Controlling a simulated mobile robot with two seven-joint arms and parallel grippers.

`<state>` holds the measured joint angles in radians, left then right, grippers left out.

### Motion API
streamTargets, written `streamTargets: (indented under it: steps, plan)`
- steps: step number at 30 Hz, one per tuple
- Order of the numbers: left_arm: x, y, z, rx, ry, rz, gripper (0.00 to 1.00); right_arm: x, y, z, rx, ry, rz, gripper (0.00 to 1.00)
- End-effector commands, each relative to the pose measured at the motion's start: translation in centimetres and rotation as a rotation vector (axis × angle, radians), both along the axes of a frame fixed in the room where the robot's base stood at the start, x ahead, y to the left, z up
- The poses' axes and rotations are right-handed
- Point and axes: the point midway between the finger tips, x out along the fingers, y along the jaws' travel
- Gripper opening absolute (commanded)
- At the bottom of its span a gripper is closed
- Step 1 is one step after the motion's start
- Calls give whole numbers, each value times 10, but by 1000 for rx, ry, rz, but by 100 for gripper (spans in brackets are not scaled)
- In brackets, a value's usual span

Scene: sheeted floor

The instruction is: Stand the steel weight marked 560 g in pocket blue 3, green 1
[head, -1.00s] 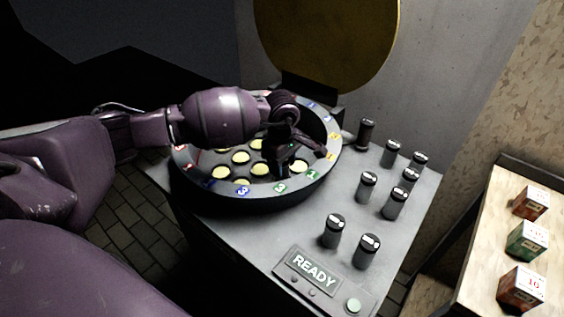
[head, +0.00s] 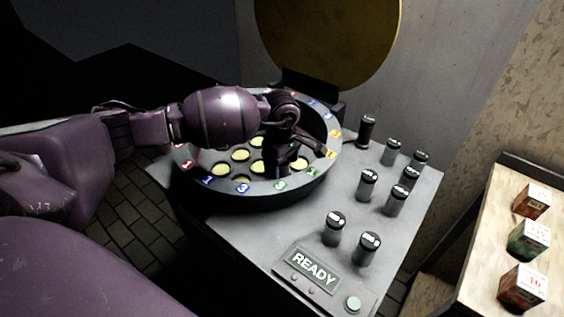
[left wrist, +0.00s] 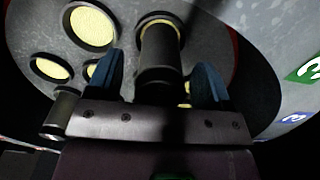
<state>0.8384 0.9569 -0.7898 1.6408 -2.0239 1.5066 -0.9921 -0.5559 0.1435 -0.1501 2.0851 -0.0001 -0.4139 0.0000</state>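The round dark drum (head: 225,205) has yellow-bottomed pockets and coloured number tags on its rim, among them a blue 3 (head: 242,187) and a green 1 (head: 313,173). My left gripper (head: 287,160) points down inside the drum at its right part. In the left wrist view, its blue fingers (left wrist: 157,90) are apart on either side of a dark steel cylinder (left wrist: 160,50), with gaps on both sides. The cylinder appears to stand in a pocket; its marking cannot be read. My right gripper is out of view.
Several dark weights with white-marked tops, such as one at the front (head: 334,230), stand on the grey table (head: 290,222) right of the drum. Another cylinder (left wrist: 62,112) shows in the left wrist view. A READY panel (head: 314,268) is in front. Small boxes (head: 528,240) stand on a side shelf.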

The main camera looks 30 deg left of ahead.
Motion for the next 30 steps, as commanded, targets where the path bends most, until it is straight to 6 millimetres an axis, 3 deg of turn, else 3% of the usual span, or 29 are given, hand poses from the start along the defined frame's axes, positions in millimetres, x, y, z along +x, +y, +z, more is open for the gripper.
streamTargets:
  steps: [11, 20, 30]
  plan:
    - [-1, 0, 0, 0, 2, 0, 73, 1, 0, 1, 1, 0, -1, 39]
    - [0, 0, 57, 1, -4, 0, 73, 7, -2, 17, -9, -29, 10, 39]
    - [0, 0, 101, 1, -1, 0, 73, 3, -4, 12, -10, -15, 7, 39]
